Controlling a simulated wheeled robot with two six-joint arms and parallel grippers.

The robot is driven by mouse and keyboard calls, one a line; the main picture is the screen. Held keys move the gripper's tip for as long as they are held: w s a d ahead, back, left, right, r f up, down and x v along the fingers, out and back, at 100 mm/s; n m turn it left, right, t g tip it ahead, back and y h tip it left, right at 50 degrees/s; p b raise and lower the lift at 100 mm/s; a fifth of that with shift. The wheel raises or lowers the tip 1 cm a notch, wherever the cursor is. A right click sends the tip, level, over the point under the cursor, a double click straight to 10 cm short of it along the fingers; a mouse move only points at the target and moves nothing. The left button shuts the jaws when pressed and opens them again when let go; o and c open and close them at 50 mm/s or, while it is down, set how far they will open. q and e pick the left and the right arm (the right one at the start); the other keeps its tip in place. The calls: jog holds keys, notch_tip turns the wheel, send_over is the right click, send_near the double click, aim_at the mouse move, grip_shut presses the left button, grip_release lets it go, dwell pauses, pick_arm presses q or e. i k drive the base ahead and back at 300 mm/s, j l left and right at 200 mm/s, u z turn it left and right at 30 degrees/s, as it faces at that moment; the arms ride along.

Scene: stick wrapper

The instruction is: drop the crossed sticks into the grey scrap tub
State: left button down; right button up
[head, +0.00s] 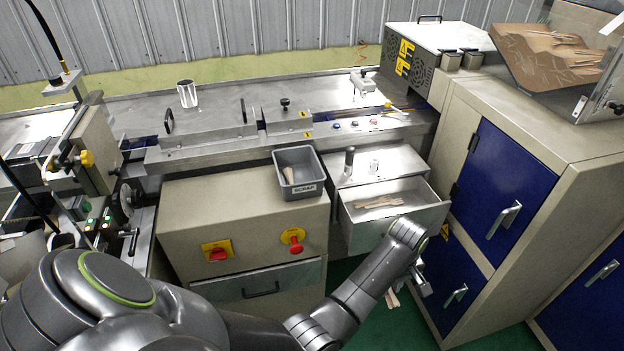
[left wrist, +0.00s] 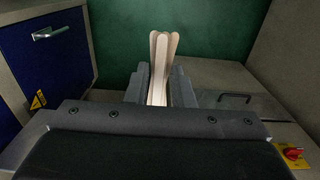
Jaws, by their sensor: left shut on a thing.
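The grey scrap tub (head: 302,189), labelled SCRAP, stands on the beige cabinet in the middle of the head view. A pale stick leans inside it. My left gripper (head: 408,287) is low in front of the open drawer, to the right of the tub and below it. In the left wrist view my left gripper (left wrist: 158,88) is shut on a few pale wooden sticks (left wrist: 161,62), whose rounded ends fan out a little beyond the fingers. The held sticks (head: 392,299) show only partly in the head view. My right gripper is not in view.
An open metal drawer (head: 355,236) holds several more sticks (head: 379,203) and lies between my arm and the machine bench. Blue-doored cabinets (head: 497,185) stand close on the right. A red knob (head: 296,247) sticks out of the beige cabinet below the tub.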

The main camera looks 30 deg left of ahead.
aim_at(299, 177)
jog(key=l+u, duration=0.35)
jog(key=i+l+u, duration=0.1)
jog(key=u, duration=0.3)
